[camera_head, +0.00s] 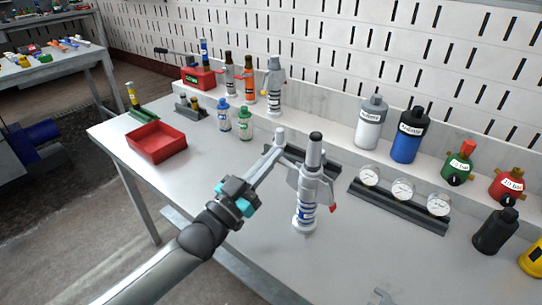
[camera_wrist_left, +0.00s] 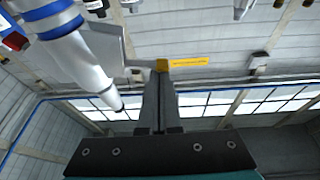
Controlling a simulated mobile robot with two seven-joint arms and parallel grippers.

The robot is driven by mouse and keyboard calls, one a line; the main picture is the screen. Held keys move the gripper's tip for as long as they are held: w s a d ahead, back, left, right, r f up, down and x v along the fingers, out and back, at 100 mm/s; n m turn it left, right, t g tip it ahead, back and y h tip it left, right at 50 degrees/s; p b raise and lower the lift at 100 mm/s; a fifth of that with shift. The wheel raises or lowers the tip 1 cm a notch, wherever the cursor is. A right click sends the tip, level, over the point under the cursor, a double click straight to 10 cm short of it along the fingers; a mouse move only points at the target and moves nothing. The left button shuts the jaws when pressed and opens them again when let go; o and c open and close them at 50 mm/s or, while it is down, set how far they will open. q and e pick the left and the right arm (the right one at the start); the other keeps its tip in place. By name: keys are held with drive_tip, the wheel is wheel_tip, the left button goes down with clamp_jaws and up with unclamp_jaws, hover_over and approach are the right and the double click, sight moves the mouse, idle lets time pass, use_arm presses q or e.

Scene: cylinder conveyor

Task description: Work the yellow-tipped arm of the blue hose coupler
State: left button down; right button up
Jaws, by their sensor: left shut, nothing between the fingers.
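The hose coupler (camera_head: 306,207) is a white upright cylinder with blue bands and a dark top, standing on the bench. A red-tipped lever (camera_head: 333,208) sticks out at its right. In the left wrist view, the coupler (camera_wrist_left: 62,35) leans in from the upper left, and a thin grey arm with a yellow tip (camera_wrist_left: 162,65) extends from it. The yellow tip is hidden in the head view. My left gripper (camera_head: 279,140) is shut and empty, left of the coupler. In the wrist view its fingers (camera_wrist_left: 159,90) end at the yellow tip; I cannot tell whether they touch.
A red tray (camera_head: 157,141) lies at the left of the bench. Small blue-capped (camera_head: 224,115) and green-capped (camera_head: 245,122) bottles stand behind the coupler. A gauge rail (camera_head: 399,205) lies to the right. White (camera_head: 370,124) and blue (camera_head: 406,142) canisters stand at the back. The front-left bench is clear.

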use_arm(q)
wheel_tip(320, 180, down, 4)
drive_tip(key=n+t+y+p, duration=0.1)
drive_tip(key=n+y, duration=0.1)
drive_tip(key=n, duration=0.3)
drive_tip(key=n+y+p, duration=0.2)
drive_tip(key=n, duration=0.3)
drive_tip(key=shift+r+t, duration=0.15)
drive_tip(key=shift+t, duration=0.25)
use_arm(e)
drive_tip(key=s+d+f, duration=0.2)
drive_tip(key=s+d, duration=0.2)
drive_tip(key=s, duration=0.2)
drive_tip(key=shift+d, duration=0.15)
use_arm(q)
drive_tip(key=shift+r, duration=0.1)
